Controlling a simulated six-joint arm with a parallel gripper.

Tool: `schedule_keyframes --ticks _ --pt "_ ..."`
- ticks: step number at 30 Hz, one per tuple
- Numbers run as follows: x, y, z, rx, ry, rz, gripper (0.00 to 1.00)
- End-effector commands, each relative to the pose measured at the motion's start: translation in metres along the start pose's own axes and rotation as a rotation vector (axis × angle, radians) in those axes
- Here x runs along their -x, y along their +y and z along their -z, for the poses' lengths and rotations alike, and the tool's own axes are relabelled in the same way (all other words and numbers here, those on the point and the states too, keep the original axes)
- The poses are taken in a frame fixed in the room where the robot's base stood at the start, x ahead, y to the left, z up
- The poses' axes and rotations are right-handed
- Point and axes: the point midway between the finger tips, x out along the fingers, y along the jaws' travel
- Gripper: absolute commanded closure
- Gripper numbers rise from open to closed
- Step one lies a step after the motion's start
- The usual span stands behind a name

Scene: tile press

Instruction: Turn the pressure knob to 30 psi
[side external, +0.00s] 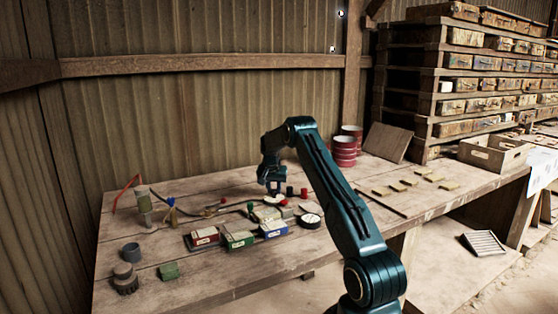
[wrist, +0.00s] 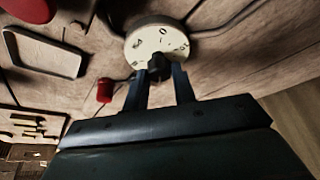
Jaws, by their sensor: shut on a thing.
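The pressure knob (wrist: 157,62) is small and black. It sits at the lower edge of a round cream dial (wrist: 146,42) with dark marks in the wrist view. The marks are too small and blurred to read a setting. My gripper (wrist: 159,76) has its two fingers closed on the knob, one on each side. In the side view my gripper (side external: 272,187) points down over the middle of the table, low above the dial area. The knob cannot be made out there.
A dark-rimmed gauge (side external: 311,220) lies right of my gripper. Red, green and blue boxes (side external: 240,240) stand in front. Hoses run across the wooden table (side external: 215,272). Red tins (side external: 344,150) stand behind, and a red cylinder (wrist: 105,91) is left of the dial.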

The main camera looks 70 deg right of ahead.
Motion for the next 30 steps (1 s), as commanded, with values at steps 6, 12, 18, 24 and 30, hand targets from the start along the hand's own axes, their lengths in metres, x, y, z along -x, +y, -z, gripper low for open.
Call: schedule_keyframes --ticks 6,12,18,24,30 --pt "-0.0002 -0.0010 -0.0004 -0.084 -0.001 -0.035 0.96" --pt "-0.0002 -0.0009 -0.0004 -0.109 -0.001 -0.046 0.96" --pt "-0.0002 -0.0008 -0.0004 -0.109 -0.001 -0.046 0.96" --pt "-0.0002 -0.0008 -0.0003 -0.108 -0.001 -0.045 0.52" --pt "-0.0001 -0.0008 -0.0002 -0.108 -0.001 -0.045 0.52"
